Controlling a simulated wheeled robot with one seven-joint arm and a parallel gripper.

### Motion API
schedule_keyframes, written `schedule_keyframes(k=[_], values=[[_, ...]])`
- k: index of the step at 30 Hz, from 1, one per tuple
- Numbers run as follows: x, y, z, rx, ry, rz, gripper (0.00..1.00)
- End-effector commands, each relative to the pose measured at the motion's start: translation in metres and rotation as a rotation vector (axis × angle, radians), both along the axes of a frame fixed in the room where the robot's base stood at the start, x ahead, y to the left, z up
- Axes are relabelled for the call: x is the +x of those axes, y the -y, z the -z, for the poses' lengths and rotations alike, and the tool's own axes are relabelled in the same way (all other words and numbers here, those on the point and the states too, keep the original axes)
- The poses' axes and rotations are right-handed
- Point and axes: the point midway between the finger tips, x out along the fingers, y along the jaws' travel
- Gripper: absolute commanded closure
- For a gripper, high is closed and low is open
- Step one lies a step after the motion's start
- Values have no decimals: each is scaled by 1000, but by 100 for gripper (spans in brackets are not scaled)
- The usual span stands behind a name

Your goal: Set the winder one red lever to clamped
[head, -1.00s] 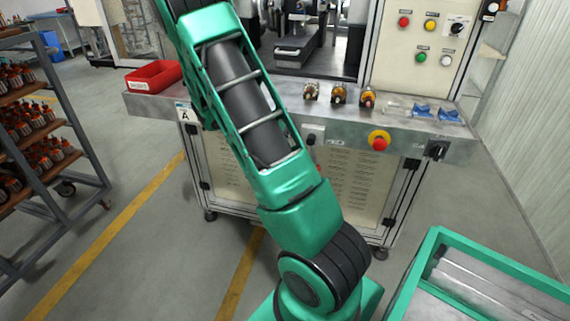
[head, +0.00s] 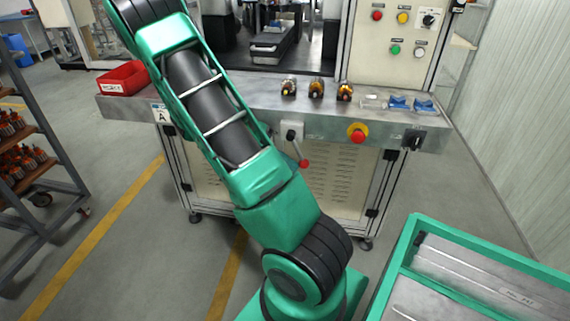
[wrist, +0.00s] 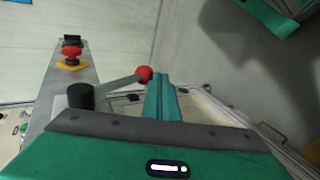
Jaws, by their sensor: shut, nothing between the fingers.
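The red lever is a pale rod with a red ball knob (head: 304,163), on a mount on the front of the winder bench (head: 235,100). In the head view it hangs down and slightly right beside my arm. In the wrist view the rod runs from a dark round hub (wrist: 80,97) to the red knob (wrist: 145,73). My gripper (wrist: 161,78) shows there as narrow teal fingers, shut and empty. Their tips appear right beside the knob; I cannot tell whether they touch it. My gripper does not show in the head view.
A red emergency button (head: 357,134) and a black rotary switch (head: 413,139) are on the bench front, right of the lever. A red bin (head: 123,78) and several small armatures (head: 316,88) sit on top. A green-framed cart (head: 413,235) stands at right, a rack (head: 45,160) at left.

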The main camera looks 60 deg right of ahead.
Motion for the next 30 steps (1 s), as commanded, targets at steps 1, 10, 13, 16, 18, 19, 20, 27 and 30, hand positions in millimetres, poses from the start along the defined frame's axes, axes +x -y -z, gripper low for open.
schedule_keyframes(k=[1, 10, 13, 16, 18, 19, 20, 27, 30], values=[[0, 0, 0, 0, 0, 0, 100], [11, -9, 11, 0, -1, -1, 100], [20, -18, 20, 1, -3, 1, 100], [39, -27, 12, -2, 2, -2, 100], [51, -33, 5, -2, 1, -2, 100], [56, -36, 2, -2, 2, -2, 100], [61, -38, -1, -2, 2, -2, 100], [90, -53, -19, -2, 0, 1, 100], [96, -57, -23, -1, -1, 1, 100]])
